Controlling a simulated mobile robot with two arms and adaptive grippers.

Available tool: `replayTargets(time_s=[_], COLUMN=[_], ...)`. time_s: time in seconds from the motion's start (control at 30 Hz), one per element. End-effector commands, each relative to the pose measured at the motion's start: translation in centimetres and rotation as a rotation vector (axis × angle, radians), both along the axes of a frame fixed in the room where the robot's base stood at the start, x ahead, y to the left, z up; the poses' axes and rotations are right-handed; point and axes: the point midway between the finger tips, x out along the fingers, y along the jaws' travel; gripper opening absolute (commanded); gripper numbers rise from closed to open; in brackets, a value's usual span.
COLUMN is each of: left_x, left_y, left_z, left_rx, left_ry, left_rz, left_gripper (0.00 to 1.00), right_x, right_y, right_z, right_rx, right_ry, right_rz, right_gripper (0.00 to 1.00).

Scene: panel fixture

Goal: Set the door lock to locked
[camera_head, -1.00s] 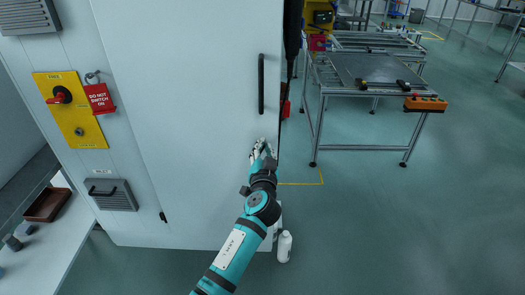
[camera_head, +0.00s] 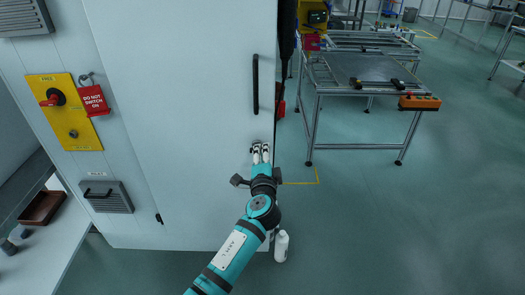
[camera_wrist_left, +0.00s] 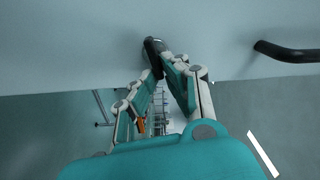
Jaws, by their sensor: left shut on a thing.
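The door lock (camera_wrist_left: 153,48) shows in the left wrist view as a small dark knob or lever on the pale cabinet door (camera_head: 190,130). My left gripper (camera_head: 261,151) is at the door's right edge, below the black door handle (camera_head: 256,84). Its fingers (camera_wrist_left: 160,68) are closed around the dark lock piece. In the head view the fingers hide most of the lock, so I cannot tell its setting. My right gripper is not in view.
The black handle also shows in the left wrist view (camera_wrist_left: 285,51). A yellow switch panel (camera_head: 64,111) with a red tag (camera_head: 91,100) is on the left.

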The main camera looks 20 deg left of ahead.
Motion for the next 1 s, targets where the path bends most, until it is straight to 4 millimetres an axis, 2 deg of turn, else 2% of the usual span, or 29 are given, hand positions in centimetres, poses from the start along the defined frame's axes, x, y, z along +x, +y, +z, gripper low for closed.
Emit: replayTargets(time_s=[0.4, 0.97, 1.0], left_x=[0.01, 0.0, -0.01], left_y=[-0.11, -0.11, -0.12], left_z=[-0.43, -0.55, -0.56], left_rx=[0.194, 0.223, 0.223], left_ry=[0.056, 0.065, 0.065], left_rz=[-0.002, -0.002, -0.002], left_gripper=[0.0, 0.0, 0.1], right_x=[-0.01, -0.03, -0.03], right_y=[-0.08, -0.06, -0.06], right_z=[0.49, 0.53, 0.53], right_rx=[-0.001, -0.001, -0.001], right_ry=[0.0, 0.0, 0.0], right_rz=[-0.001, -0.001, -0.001], right_gripper=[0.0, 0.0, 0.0])
